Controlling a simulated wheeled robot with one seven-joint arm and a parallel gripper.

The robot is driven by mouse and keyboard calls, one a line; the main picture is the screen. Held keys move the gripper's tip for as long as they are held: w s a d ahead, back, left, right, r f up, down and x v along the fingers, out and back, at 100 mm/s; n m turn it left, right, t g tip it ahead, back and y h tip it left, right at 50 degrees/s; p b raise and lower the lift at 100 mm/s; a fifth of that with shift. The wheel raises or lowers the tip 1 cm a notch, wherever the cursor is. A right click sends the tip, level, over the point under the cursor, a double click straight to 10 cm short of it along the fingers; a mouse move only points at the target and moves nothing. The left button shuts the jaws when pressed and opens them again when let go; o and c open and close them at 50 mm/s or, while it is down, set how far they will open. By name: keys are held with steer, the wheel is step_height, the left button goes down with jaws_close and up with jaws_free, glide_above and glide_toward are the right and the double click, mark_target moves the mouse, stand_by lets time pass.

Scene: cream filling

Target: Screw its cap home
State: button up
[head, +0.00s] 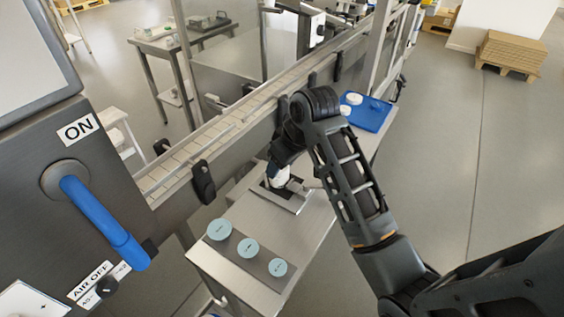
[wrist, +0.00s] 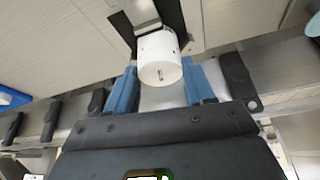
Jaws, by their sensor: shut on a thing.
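A white round cap (wrist: 160,60) sits between the two blue fingers of my gripper (wrist: 163,88) in the wrist view. The gripper is shut on it, one finger on each side. The cap is by a dark-lined holder (wrist: 177,14) just beyond it. In the head view my gripper (head: 282,180) is low over the small metal fixture (head: 292,204) on the steel table, with a bit of white showing at its tip. The jar under the cap is not clearly visible, and I cannot tell how far the cap is seated.
A blue tray (head: 375,122) with white round pieces (head: 352,98) lies at the table's far end. Several pale blue discs (head: 247,248) lie in a row on a plate at the near end. A conveyor (head: 225,130) runs along the table's left side.

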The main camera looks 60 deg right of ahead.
steer(key=m, duration=0.1)
steer(key=m+h, duration=0.1)
steer(key=shift+a+m, duration=0.25)
steer(key=shift+m, duration=0.05)
steer(key=shift+m+g+h, duration=0.3)
steer(key=shift+m, duration=0.7)
steer(key=c, duration=0.4)
steer(key=shift+w+a+m+g+h, duration=0.15)
steer(key=shift+m+g+h, duration=0.2)
steer(key=shift+m, duration=0.75)
steer(key=o, duration=0.9)
steer(key=shift+m, duration=0.5)
steer(key=o, duration=0.6)
steer(key=shift+c, duration=0.2)
steer(key=shift+h, duration=0.25)
